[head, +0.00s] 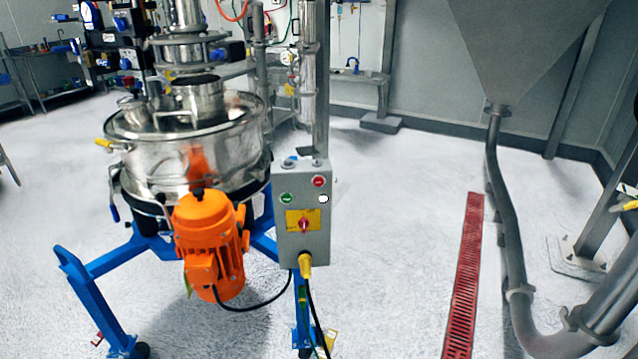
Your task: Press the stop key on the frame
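The grey control box (291,244) stands upright on the frame, just right of the orange motor. A red round key (319,181), which looks like the stop key, sits at the upper right of its front face. A green key (286,198) is at the left, and a small white light or key (323,198) is below the red one. Lower down is a red rotary switch (304,224) on a yellow plate. Nothing covers the keys. Neither of my grippers shows in the head view.
The steel sifter (150,162) stands on a blue frame (92,290), with an orange motor (206,240) in front. A black cable hangs below the box. A red floor grate (466,270) and a grey pipe (508,230) are to the right. Floor between box and grate is clear.

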